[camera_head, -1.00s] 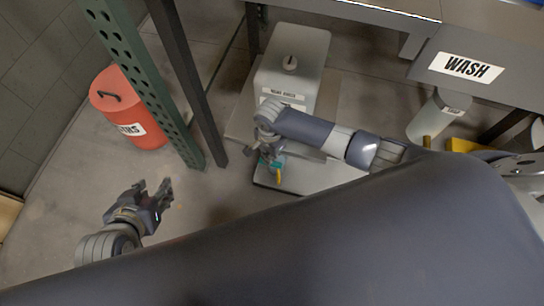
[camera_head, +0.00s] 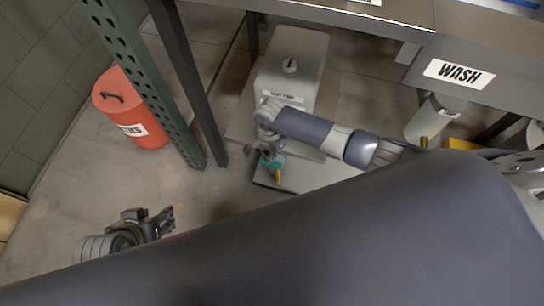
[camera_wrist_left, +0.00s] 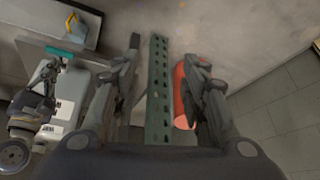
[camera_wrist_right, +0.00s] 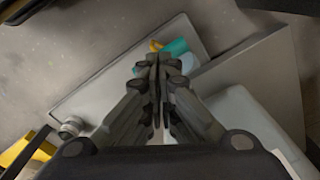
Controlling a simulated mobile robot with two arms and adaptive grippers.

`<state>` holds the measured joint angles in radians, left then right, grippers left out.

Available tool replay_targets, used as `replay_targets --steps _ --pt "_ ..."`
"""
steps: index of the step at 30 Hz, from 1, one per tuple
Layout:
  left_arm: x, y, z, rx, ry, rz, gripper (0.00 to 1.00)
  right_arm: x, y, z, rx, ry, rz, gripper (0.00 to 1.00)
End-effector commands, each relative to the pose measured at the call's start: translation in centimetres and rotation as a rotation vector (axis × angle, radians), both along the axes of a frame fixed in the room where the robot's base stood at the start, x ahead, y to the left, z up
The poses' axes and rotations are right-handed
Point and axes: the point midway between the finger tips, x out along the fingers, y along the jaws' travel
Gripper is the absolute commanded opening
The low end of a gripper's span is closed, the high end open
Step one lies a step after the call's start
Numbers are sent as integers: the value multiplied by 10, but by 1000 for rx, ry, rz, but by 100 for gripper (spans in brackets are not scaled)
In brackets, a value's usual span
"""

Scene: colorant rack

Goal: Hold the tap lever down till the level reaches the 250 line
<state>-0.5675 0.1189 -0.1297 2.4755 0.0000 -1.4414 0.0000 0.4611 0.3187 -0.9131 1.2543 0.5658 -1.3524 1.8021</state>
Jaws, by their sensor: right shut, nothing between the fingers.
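My left gripper (camera_head: 168,218) is open and empty, well left of the tap. I cannot make out a measuring vessel, liquid level or 250 line.
A green perforated post (camera_head: 140,75) and a dark post stand between a red bin (camera_head: 128,108) and the tank. A WASH sign (camera_head: 459,73) hangs on the bench front at right, above a pale cylinder (camera_head: 430,120). Floor around my left gripper is clear.

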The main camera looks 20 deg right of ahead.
Motion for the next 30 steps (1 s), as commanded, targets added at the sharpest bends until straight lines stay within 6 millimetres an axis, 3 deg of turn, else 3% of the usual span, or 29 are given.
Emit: replay_targets --steps 10,30 --pt "-35 10 5 30 149 12 40 0 1 15 1 0 0 0" --pt "-19 6 -64 31 181 6 40 0 0 30 1 0 0 0"
